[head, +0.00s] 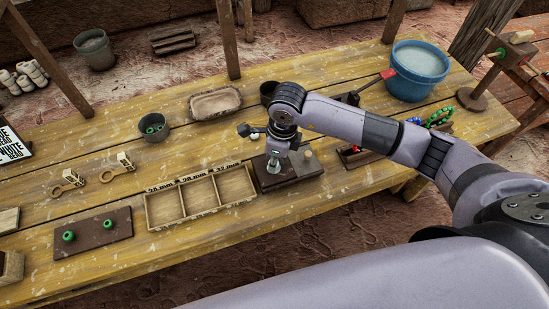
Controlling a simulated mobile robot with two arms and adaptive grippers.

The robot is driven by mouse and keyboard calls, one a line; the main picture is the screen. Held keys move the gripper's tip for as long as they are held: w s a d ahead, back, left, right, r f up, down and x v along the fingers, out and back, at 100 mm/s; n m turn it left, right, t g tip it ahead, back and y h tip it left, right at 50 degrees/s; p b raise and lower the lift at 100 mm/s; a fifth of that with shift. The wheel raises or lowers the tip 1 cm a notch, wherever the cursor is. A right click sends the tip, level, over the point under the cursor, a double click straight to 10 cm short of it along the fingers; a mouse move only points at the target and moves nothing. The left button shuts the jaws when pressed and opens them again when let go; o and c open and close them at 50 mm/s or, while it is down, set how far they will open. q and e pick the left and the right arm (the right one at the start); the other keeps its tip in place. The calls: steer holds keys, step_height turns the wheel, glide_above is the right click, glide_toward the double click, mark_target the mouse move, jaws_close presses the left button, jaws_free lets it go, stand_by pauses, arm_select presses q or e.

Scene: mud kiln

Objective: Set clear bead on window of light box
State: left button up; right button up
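A low dark brown box (292,181), which looks like the light box, stands at the middle of the table's front part, right of the sorting tray. My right gripper (273,158) points down over the left part of its top. A small pale, glassy thing (273,167) shows at the fingertips, low over the box top; it may be the clear bead. I cannot tell whether the fingers grip it or whether it touches the box. The window is not clearly visible, with the gripper in front. My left gripper is not in view.
A tray (223,208) with three size-marked compartments adjoins the box. A brown board (93,236) holds two green beads. Behind are a bead cup (154,127), a shallow dish (215,103) and a blue bucket (416,71).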

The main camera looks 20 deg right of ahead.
steer(key=shift+f, duration=0.45)
steer(key=shift+f, duration=0.1)
steer(key=o, duration=0.9)
